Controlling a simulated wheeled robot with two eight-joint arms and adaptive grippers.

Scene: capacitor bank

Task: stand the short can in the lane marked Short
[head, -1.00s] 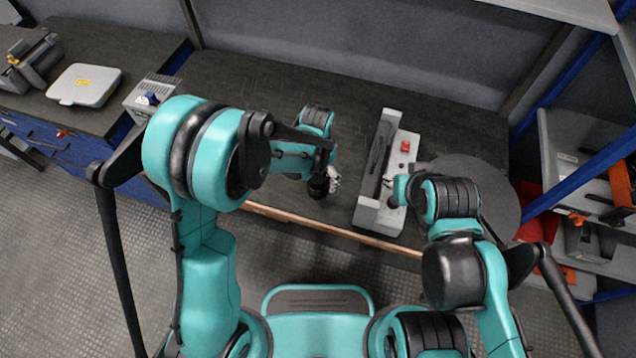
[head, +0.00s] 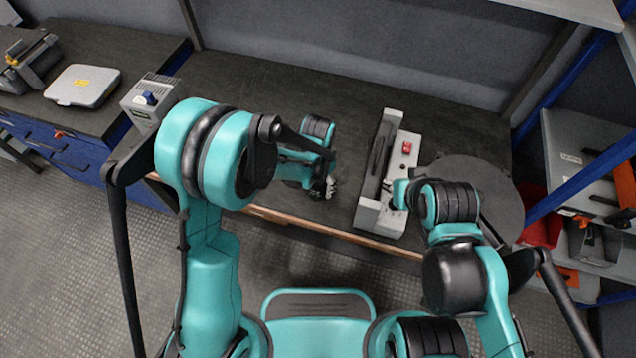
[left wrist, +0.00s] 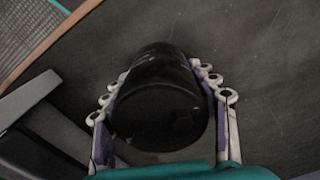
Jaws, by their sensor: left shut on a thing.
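A black cylindrical can (left wrist: 160,105) sits between the two fingers of my left gripper (left wrist: 165,100) in the left wrist view. The fingers are shut on its sides, and its round end faces the camera. In the head view my left gripper (head: 327,188) is over the bench, left of a grey fixture (head: 381,218) with a long dark slot. I cannot read any lane marking. My right gripper (head: 394,197) is at the fixture's near right side, and its fingers are too small and hidden to judge.
The fixture carries a red button (head: 406,147). A round dark plate (head: 480,180) lies to its right. The dark bench top (head: 250,90) is clear behind my left arm, and its wooden front edge (head: 340,233) runs close below. Shelves with bins (head: 590,240) stand at the right.

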